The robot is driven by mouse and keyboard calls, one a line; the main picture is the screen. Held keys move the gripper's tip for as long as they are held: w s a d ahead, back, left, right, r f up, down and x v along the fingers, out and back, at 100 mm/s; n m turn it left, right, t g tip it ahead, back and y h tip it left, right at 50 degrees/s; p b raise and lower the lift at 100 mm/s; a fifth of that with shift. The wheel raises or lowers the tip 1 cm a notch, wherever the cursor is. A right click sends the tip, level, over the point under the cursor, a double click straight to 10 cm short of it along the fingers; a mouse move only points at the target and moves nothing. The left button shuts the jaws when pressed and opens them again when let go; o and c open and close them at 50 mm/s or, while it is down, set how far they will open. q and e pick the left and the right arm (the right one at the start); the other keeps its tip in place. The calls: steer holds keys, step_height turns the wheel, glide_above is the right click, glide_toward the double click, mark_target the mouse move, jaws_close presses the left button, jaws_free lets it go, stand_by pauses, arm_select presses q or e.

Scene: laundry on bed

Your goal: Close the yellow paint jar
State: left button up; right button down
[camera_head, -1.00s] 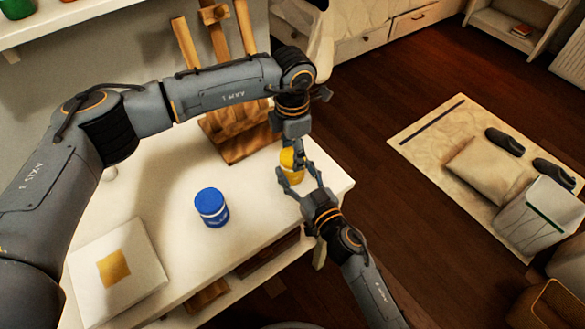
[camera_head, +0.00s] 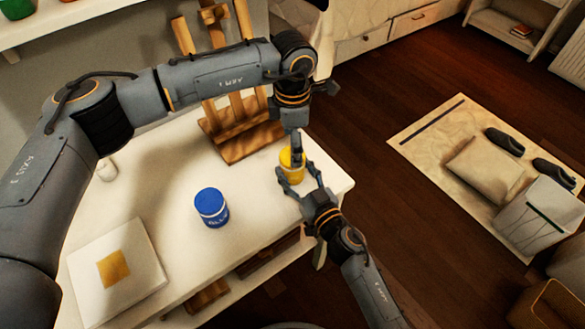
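The yellow paint jar (camera_head: 291,162) stands upright near the right end of the white table. My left gripper (camera_head: 296,148) points down from above at the jar's top and overlaps it in the picture; whether its fingers are parted, and whether the lid is seated, is too small to tell. My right gripper (camera_head: 298,180) reaches in from the lower right, with one finger on each side of the jar, close against its lower body.
A blue jar (camera_head: 211,207) stands mid-table. A white panel with a yellow square (camera_head: 118,281) lies at the table's left (camera_head: 180,262). A wooden easel (camera_head: 240,140) stands behind. A small white object (camera_head: 106,170) sits near the back left.

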arm_select(q)
step_height(320, 180, up, 9)
stand_by(0.3)
arm_select(e)
steer(key=shift+c, duration=1.8)
jaws_free()
steer(key=v, duration=1.2)
